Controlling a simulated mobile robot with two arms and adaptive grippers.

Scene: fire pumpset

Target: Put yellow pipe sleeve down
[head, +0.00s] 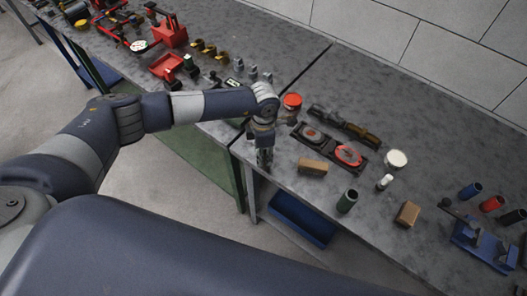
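My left gripper (264,157) points down over the front edge of the grey bench, near the seam between two tables. Its fingers are small and seen from above, so I cannot tell whether they are open or shut, or hold anything. I cannot make out a yellow pipe sleeve with certainty. Similar short cylinders stand at the right: a blue one (470,191), a red one (492,203) and a dark one (513,217). My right gripper is not in view.
A blue vise-like fixture (483,245) sits by the cylinders. Brown blocks (313,167), a green cylinder (347,201), a dark tray (330,146) and a red-topped can (292,103) stand near the gripper. Red equipment (170,34) and brass parts (209,49) are farther left.

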